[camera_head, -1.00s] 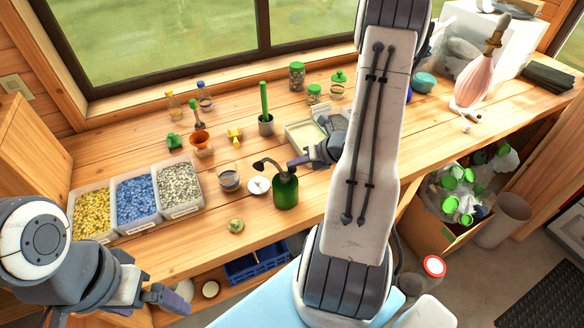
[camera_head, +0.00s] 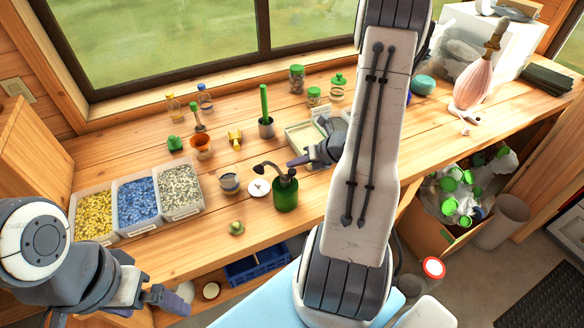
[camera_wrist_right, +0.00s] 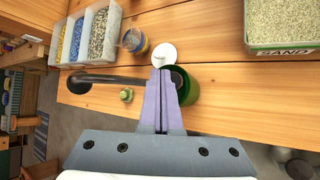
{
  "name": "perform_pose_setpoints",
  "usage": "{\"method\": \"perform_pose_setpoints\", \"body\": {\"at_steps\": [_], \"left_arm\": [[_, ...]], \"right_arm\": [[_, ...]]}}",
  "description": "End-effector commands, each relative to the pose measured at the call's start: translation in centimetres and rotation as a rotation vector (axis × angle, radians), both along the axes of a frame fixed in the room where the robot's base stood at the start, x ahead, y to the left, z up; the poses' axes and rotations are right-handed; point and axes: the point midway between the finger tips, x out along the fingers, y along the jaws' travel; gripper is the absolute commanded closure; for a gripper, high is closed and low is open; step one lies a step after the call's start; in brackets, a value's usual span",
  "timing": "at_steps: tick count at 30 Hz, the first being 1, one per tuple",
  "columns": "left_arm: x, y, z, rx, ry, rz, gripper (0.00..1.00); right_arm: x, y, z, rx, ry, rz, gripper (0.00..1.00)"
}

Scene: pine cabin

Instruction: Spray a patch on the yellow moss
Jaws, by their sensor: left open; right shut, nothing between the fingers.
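The green spray bottle (camera_head: 286,194) stands upright near the bench's front edge, its dark nozzle reaching left. My right gripper (camera_head: 291,163) is shut and empty, just behind the bottle's top in the head view. In the right wrist view its closed fingers (camera_wrist_right: 162,78) partly cover the green bottle (camera_wrist_right: 190,88), and the dark nozzle (camera_wrist_right: 108,79) extends left; contact cannot be told. My left gripper (camera_head: 171,297) is open, low in front of the bench at the left. I cannot clearly identify the yellow moss; my right arm hides part of the bench.
Bins of yellow (camera_head: 93,213), blue (camera_head: 137,201) and grey (camera_head: 180,187) grains stand at left. A cup (camera_head: 229,183), white disc (camera_head: 259,188) and small green-topped item (camera_head: 237,228) lie near the bottle. A sand tray (camera_wrist_right: 283,25) shows in the wrist view.

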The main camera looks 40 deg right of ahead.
Motion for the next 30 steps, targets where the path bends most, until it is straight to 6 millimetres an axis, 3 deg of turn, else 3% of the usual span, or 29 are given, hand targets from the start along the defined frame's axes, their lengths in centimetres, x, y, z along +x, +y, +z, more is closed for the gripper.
{"method": "perform_pose_setpoints", "body": {"at_steps": [11,30], "left_arm": [[0.0,0.0,0.3,0.000,0.000,0.000,0.00],[0.0,0.0,5.3,0.000,0.000,0.000,0.00]], "right_arm": [[0.0,0.0,0.4,0.000,0.000,0.000,1.00],[0.0,0.0,6.2,-0.001,0.000,0.001,1.00]]}}
